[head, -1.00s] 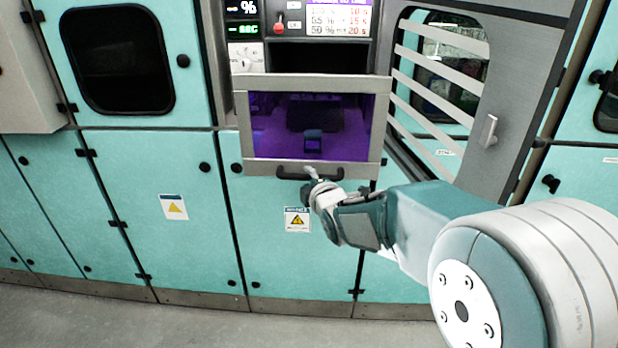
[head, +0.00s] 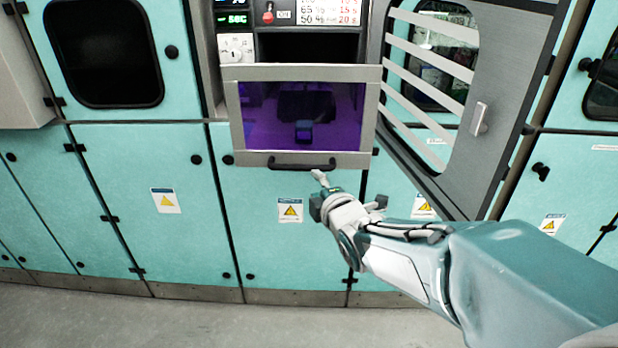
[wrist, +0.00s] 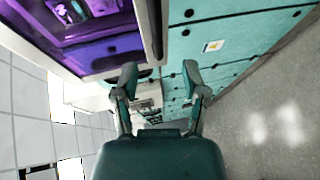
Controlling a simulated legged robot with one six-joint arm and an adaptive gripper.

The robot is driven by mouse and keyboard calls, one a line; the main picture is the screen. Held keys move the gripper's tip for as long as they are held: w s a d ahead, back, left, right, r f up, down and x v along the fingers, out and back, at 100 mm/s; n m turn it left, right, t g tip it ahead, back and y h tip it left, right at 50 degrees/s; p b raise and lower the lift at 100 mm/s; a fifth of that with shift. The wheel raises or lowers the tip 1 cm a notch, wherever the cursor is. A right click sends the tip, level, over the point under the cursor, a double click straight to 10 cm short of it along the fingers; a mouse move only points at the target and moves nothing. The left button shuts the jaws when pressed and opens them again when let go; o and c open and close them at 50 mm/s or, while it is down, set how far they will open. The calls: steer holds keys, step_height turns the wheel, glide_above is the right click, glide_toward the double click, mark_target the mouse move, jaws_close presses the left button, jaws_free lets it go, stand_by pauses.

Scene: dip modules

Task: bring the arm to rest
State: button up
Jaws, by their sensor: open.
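My gripper (head: 318,190) is in front of the teal cabinets, just below and to the right of the black handle of the purple-lit window door. In the wrist view my gripper (wrist: 160,82) has its two fingers spread apart with nothing between them. My arm reaches in from the lower right in the head view. The window door (head: 302,117) is down over its opening, with a purple-lit inside and a small dark block (head: 304,132) seen through it. The black handle (head: 301,163) is clear of the fingers.
A grey door with a slatted window (head: 470,110) stands ajar to the right of the window door. Teal cabinet doors (head: 150,210) line the wall. The grey floor (head: 200,318) in front is clear.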

steer(key=shift+v, duration=1)
steer(key=s+d+f+m+g+h, duration=0.1)
steer(key=s+d+m+g, duration=0.3)
steer(key=s+m, duration=0.6)
steer(key=s+d+f+m+g+h, duration=0.2)
steer(key=s+d+m+g+h, duration=0.2)
steer(key=s+d+m, duration=0.5)
steer(key=s+m+g, duration=0.1)
steer(key=s+m, duration=0.1)
steer(key=s, duration=0.2)
steer(key=shift+s+h, duration=0.3)
